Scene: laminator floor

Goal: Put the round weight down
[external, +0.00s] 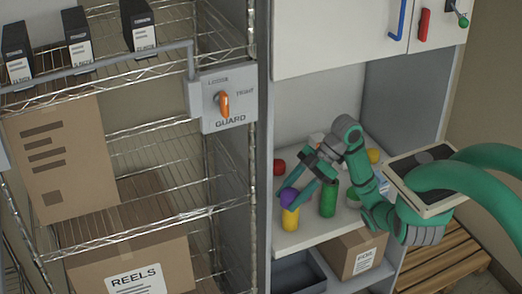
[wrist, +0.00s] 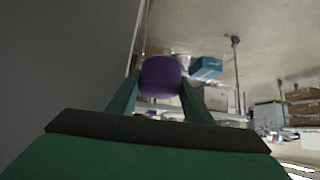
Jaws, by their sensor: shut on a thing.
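The round weight is a purple ball-like thing (external: 289,198), low in front of the shelf bay in the external view. My gripper (external: 299,191) is shut on it, with green fingers reaching down from the upper right. In the wrist view the purple weight (wrist: 161,77) sits between the two fingertips (wrist: 160,84). In the external view it appears right at the top of a yellow cylinder (external: 290,219). I cannot tell whether it touches the cylinder or is in front of it.
A green cylinder (external: 328,201) stands just right of the weight. A red item (external: 279,167) and a yellow item (external: 374,156) are farther back on the white shelf (external: 300,236). A grey bin (external: 299,275) and a cardboard box (external: 352,254) are below. Wire shelving stands left.

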